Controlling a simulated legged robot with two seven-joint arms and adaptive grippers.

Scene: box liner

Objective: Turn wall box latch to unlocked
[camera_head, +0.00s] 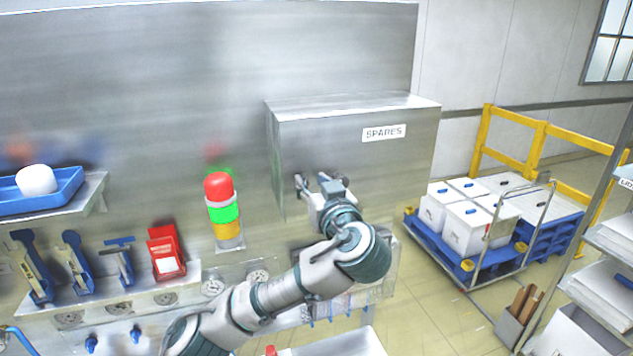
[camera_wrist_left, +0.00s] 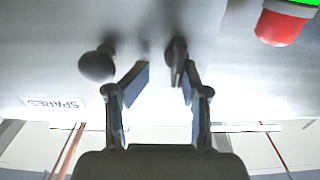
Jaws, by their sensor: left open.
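The wall box (camera_head: 350,150) is a grey metal box labelled SPARES, with its door shut. In the left wrist view, which is upside down, a narrow dark latch (camera_wrist_left: 178,64) stands out from the door close to the right finger. A round dark knob (camera_wrist_left: 97,64) sits to the left, outside the fingers. My left gripper (camera_wrist_left: 163,84) is open in front of the door, its fingers pointing at it. Whether a finger touches the latch I cannot tell. In the head view my left gripper (camera_head: 313,190) is at the door's lower left and partly hides these fittings. My right gripper is not seen.
A red, green and amber signal light (camera_head: 223,210) stands left of the box. A red holder (camera_head: 166,251) and blue-handled tools (camera_head: 75,262) are further left. A cart with white boxes (camera_head: 467,228) stands on the floor at right, before a yellow rail (camera_head: 510,124).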

